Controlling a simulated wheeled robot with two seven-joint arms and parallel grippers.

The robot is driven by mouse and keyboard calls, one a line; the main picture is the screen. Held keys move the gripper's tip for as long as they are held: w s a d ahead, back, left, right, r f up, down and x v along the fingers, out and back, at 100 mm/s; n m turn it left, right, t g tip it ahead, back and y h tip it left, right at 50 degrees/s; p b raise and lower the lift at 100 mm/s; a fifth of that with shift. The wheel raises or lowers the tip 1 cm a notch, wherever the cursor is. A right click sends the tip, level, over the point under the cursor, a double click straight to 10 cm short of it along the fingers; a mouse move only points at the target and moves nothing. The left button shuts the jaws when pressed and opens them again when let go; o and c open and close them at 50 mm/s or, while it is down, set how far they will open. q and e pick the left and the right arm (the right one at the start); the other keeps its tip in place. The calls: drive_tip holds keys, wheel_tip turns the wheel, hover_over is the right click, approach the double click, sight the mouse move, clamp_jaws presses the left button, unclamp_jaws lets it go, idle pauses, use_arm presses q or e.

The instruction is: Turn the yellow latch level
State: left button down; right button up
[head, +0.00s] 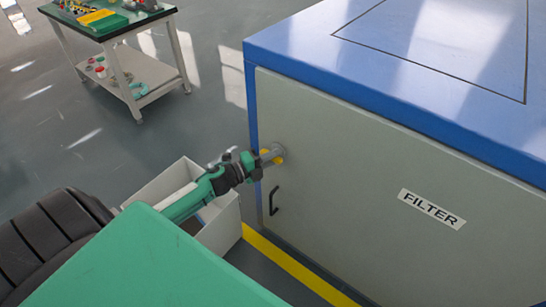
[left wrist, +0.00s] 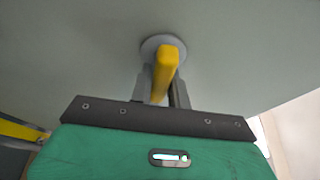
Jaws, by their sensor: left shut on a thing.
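The yellow latch (head: 279,160) sits on a round grey mount near the upper left edge of the pale cabinet door (head: 350,170). My left gripper (head: 266,157) reaches it from the left and is shut on it, covering most of it in the head view. In the left wrist view, the yellow latch (left wrist: 166,62) stands out from its round grey base (left wrist: 152,46), between the two grey fingers of my left gripper (left wrist: 161,88). Its exact angle against level is hard to tell. My right gripper is not in view.
The door has a black handle (head: 274,201) below the latch and a FILTER label (head: 431,208). A white open bin (head: 222,226) stands on the floor beside the cabinet, below my left arm. A cart (head: 118,52) with parts stands at the back left.

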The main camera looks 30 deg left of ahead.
use_arm(q)
drive_tip(key=c, duration=1.4)
unclamp_jaws()
drive_tip(key=shift+o, duration=0.2)
